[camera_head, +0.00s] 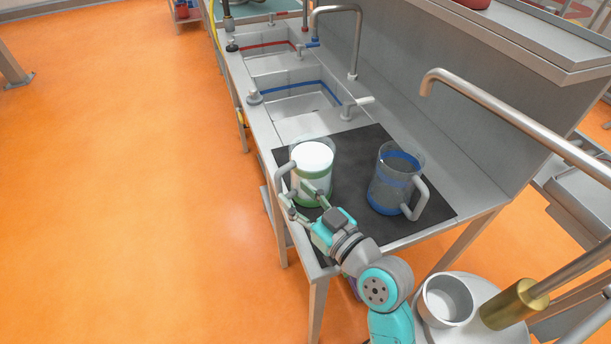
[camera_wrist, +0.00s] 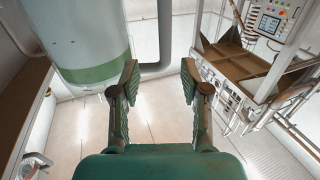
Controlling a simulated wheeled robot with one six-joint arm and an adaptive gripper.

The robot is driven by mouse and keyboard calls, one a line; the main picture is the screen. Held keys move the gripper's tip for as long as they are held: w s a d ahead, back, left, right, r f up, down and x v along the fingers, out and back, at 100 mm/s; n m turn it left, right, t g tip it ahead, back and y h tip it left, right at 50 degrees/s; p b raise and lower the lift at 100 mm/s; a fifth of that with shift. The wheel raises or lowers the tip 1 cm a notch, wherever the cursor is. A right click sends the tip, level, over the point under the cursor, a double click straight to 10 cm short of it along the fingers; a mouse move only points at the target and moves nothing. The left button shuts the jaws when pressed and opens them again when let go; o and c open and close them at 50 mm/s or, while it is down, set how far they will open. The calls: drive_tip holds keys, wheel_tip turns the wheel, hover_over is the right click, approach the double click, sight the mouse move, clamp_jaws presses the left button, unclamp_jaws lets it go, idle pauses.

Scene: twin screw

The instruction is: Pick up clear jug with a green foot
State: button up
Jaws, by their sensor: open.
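The clear jug with a green foot (camera_head: 314,172) stands on the black mat (camera_head: 347,160), with white contents inside. Its grey handle (camera_head: 281,178) faces left. In the wrist view the jug (camera_wrist: 85,40) fills the upper left, with its green band low on it. Its handle (camera_wrist: 165,35) runs down between the fingers in the picture and bends left to the jug. My gripper (camera_head: 304,199) is at the jug's lower near side, by the handle. In the wrist view my gripper (camera_wrist: 160,78) is open, with a finger on either side of the handle's line; contact cannot be told.
A clear jug with a blue foot (camera_head: 393,178) stands to the right on the mat, its handle to the right. Sinks (camera_head: 300,100) with taps lie behind. A metal cup (camera_head: 446,300) and a brass cylinder (camera_head: 514,304) are at lower right. Orange floor is open at left.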

sight(281, 182)
drive_tip(key=shift+s+a+x, duration=0.1)
drive_tip(key=shift+x, duration=1.45)
drive_tip(key=shift+s+a+x, duration=0.1)
drive_tip(key=shift+a+x, duration=0.05)
drive_tip(key=shift+x, duration=1.4)
clamp_jaws()
drive_tip(key=shift+r, duration=0.25)
